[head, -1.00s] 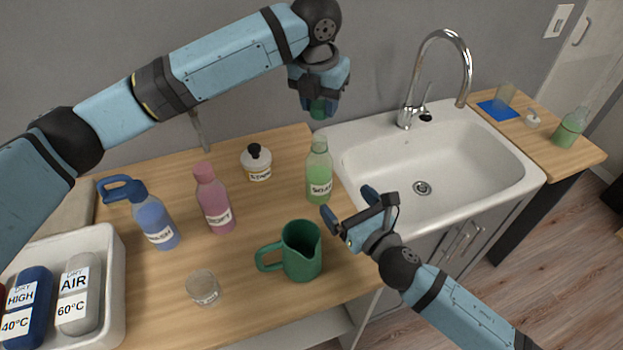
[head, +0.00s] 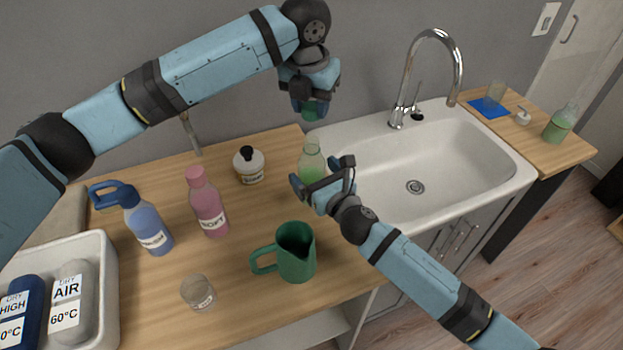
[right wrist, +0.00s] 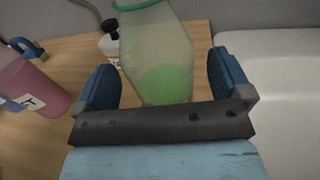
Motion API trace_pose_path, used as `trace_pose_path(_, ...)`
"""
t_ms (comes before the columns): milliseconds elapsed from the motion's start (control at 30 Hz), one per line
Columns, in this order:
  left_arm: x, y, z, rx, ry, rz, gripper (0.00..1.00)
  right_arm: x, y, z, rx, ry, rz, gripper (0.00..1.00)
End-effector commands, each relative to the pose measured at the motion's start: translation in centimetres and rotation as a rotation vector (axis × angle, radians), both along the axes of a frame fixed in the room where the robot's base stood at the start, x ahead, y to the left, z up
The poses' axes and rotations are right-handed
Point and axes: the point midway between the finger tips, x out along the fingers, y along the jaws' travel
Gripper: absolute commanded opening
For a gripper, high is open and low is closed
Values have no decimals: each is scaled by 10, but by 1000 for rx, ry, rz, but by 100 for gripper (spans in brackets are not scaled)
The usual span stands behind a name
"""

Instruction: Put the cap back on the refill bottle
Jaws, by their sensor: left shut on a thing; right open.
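The refill bottle (head: 312,153) is translucent green, uncapped and upright near the counter's right edge, beside the sink. My left gripper (head: 310,102) is shut on the green cap (head: 310,110), which it holds above the bottle, apart from its neck. My right gripper (head: 321,176) is open in front of the bottle and hides its lower part and label. In the right wrist view, the bottle (right wrist: 157,50) stands between the two spread fingers of my right gripper (right wrist: 165,80), with gaps on both sides.
A green jug (head: 297,258) stands just in front of the bottle, and a small glass (head: 198,292) is further left. A white jar (head: 249,165), a pink bottle (head: 207,205) and a blue bottle (head: 148,225) stand leftward. The sink (head: 440,150) is at right.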

Motion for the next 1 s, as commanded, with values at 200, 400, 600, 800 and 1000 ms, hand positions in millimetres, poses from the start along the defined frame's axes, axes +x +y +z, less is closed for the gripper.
trace_pose_path(200,0,0,0,0,0,0,17,13,8,0,0,0,1,96)
trace_pose_path(400,0,0,0,0,0,0,17,14,8,0,0,0,1,96)
trace_pose_path(600,0,0,0,0,0,0,17,14,8,0,0,0,1,74)
trace_pose_path(800,0,0,0,0,0,0,17,13,8,0,0,0,1,28)
trace_pose_path(1000,0,0,-9,1,1,1,17,14,8,0,0,0,1,24)
